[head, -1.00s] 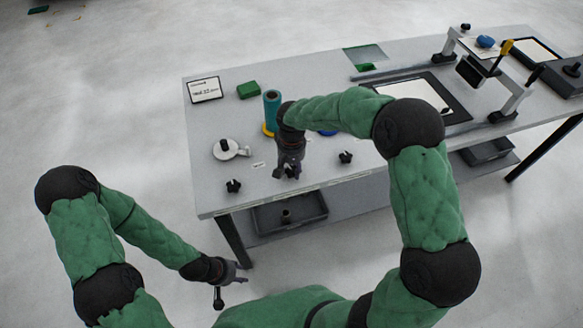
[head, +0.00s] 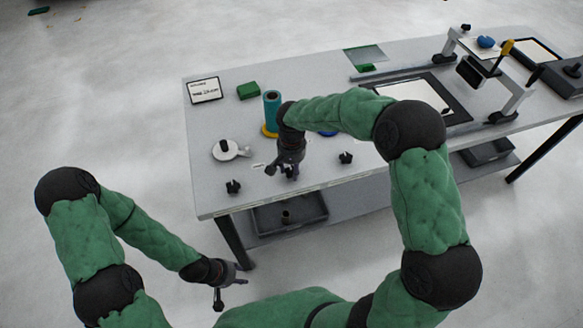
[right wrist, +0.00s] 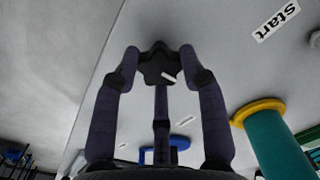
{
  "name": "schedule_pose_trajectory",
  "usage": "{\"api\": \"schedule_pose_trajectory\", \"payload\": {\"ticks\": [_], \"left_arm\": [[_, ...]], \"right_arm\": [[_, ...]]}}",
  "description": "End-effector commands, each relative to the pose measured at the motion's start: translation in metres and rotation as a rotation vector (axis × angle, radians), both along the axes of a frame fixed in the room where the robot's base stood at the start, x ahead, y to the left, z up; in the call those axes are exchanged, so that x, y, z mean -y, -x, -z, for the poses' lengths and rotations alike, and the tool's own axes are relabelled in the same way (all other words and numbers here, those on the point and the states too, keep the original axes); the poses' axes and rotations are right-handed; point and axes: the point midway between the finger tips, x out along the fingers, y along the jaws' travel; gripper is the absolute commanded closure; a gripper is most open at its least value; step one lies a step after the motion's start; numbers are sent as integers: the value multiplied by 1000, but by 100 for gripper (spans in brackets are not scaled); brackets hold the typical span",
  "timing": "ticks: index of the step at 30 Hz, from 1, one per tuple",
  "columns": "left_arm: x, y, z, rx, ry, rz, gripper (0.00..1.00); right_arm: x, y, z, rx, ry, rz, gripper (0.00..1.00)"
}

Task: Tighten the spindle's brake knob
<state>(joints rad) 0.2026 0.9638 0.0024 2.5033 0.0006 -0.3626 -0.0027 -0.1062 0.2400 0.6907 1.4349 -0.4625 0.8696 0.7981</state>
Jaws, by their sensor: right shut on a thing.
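My right gripper (head: 285,172) is at the table's front edge, pointing down. In the right wrist view its fingers (right wrist: 160,66) are shut on a black, star-shaped knob (right wrist: 158,70) with a white mark on top. In the head view that knob is mostly hidden by the gripper. A teal roll (head: 271,102) stands upright on a yellow flange (head: 266,132) just behind the gripper; both also show in the right wrist view, the roll (right wrist: 272,145) at lower right. My left gripper (head: 232,281) hangs below table height, off the front left; its fingers are too small to read.
Other black knobs stand on the table (head: 210,120), one left (head: 233,187) and one right (head: 345,157) of the gripper. A white round piece with a black handle (head: 228,150), a green block (head: 248,91) and a small screen (head: 204,90) are behind. A grey bin (head: 310,222) sits underneath.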

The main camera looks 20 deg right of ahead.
Motion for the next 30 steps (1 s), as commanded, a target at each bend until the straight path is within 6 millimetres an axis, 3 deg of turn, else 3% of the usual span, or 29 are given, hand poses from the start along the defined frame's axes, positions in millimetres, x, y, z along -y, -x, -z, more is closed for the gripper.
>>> {"api": "schedule_pose_trajectory", "payload": {"ticks": [1,3,4,17,30], "left_arm": [[0,0,0,0,0,0,60],[0,0,0,0,0,0,60],[0,0,0,0,0,0,60],[0,0,0,0,0,0,60],[0,0,0,0,0,0,60]], "right_arm": [[0,0,0,0,0,1,55],[0,0,0,0,0,1,35],[0,0,0,0,0,1,33],[0,-1,-7,2,0,0,33],[0,-1,-86,4,0,0,33]]}}
